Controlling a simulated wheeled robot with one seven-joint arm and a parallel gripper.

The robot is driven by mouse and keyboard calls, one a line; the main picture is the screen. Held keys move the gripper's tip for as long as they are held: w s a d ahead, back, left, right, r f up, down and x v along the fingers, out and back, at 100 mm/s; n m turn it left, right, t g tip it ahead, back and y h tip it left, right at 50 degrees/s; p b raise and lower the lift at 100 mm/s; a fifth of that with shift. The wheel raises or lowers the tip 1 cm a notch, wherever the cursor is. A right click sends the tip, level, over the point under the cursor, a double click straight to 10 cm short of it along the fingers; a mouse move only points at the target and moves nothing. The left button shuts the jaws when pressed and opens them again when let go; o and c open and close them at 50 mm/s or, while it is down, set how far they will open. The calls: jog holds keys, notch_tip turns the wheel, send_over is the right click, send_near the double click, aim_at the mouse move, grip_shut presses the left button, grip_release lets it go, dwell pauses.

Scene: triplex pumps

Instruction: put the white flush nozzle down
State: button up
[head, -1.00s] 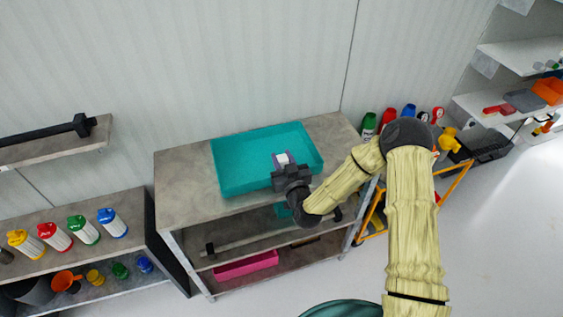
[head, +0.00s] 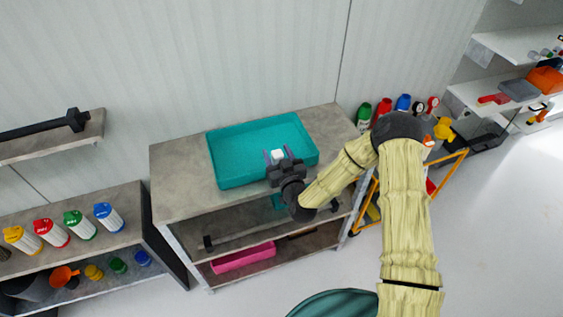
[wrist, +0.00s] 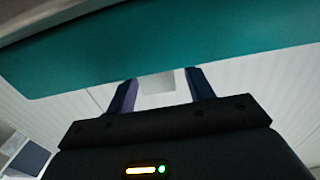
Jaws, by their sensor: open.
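The white flush nozzle (head: 277,155) shows as a small white block in the teal tray, near its front edge. My gripper (head: 278,153) is over the front rim of the tray, with its two fingers spread on either side of the nozzle. In the wrist view, the pale end of the nozzle (wrist: 157,86) sits between the open fingers of my gripper (wrist: 162,88). A gap shows beside the nozzle. My gripper hides its lower part, so I cannot tell whether it rests on the tray floor.
The teal tray (head: 226,142) stands on a grey shelf unit (head: 172,180) and looks otherwise empty. A pink bin (head: 243,258) is on a lower shelf. Coloured bottles (head: 73,224) stand at left. More bottles and an orange-framed cart (head: 452,169) are at right.

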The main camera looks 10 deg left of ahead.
jog(key=b+v, duration=0.2)
jog(key=v, duration=1)
jog(key=shift+w, duration=0.15)
dwell(0.4)
jog(key=d+r+g+h, duration=0.3)
jog(key=d+g+h, duration=0.4)
jog(key=d, duration=0.7)
jog(key=s+d+r+m+g+h, duration=0.2)
jog(key=s+d+r+m+g, duration=0.3)
jog(key=s+d, duration=0.4)
jog(key=s+r+m, duration=0.1)
jog(key=s+r, duration=0.1)
jog(key=s, duration=0.1)
jog(key=shift+s+d+g, duration=0.3)
jog(key=shift+g, duration=0.1)
